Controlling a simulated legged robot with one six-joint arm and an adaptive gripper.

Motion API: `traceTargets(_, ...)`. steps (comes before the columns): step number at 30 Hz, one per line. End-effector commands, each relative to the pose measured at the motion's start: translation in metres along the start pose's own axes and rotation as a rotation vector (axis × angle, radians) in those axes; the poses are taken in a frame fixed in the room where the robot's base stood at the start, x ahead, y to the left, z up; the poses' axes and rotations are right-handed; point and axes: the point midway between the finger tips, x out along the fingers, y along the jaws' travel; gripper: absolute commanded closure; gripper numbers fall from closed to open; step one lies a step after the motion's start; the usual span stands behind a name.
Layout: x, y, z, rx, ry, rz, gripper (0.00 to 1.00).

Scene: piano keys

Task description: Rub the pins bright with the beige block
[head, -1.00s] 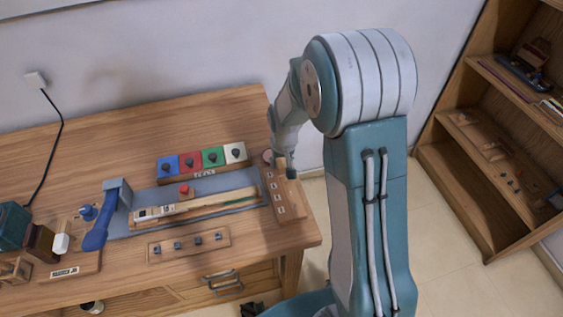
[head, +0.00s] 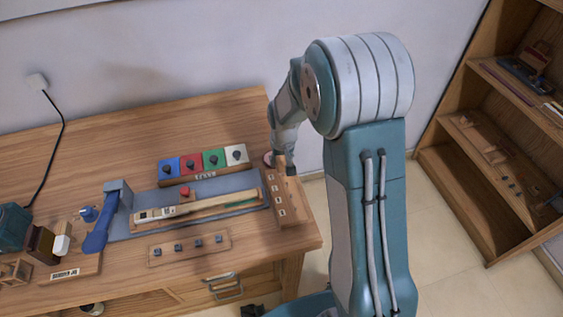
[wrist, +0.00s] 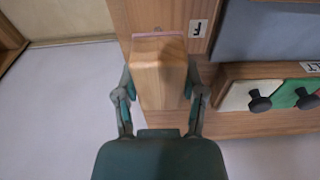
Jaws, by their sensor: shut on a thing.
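My gripper (wrist: 160,95) is shut on the beige block (wrist: 160,75), a wooden block with a pinkish layer at its far end. The block's far end is over the brown board (wrist: 128,18), beside a white label marked F. In the head view the board (head: 291,207) lies at the table's right end with several white labels. There my gripper (head: 281,162) is at the board's back end. A small mark, perhaps a pin, shows just past the block in the wrist view. The other pins are too small to tell, and I cannot tell whether the block touches one.
A rack with blue, red, green and white blocks (head: 203,160) stands left of the board. A grey tray with a key-like strip (head: 195,207) and a small board with dark knobs (head: 188,246) lie nearby. A blue-handled tool (head: 101,234) is farther left. Shelves (head: 475,160) stand at right.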

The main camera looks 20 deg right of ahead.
Motion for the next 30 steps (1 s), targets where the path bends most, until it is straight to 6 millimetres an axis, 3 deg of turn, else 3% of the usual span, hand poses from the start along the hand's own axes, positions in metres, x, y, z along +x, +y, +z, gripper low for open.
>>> traceTargets(1,-0.015,0.0,-0.003,0.0,0.009,0.0,1.0)
traceTargets(21,-0.066,0.0,-0.01,0.0,0.007,0.0,1.0)
traceTargets(30,-0.074,0.0,-0.01,0.0,0.005,0.0,1.0)
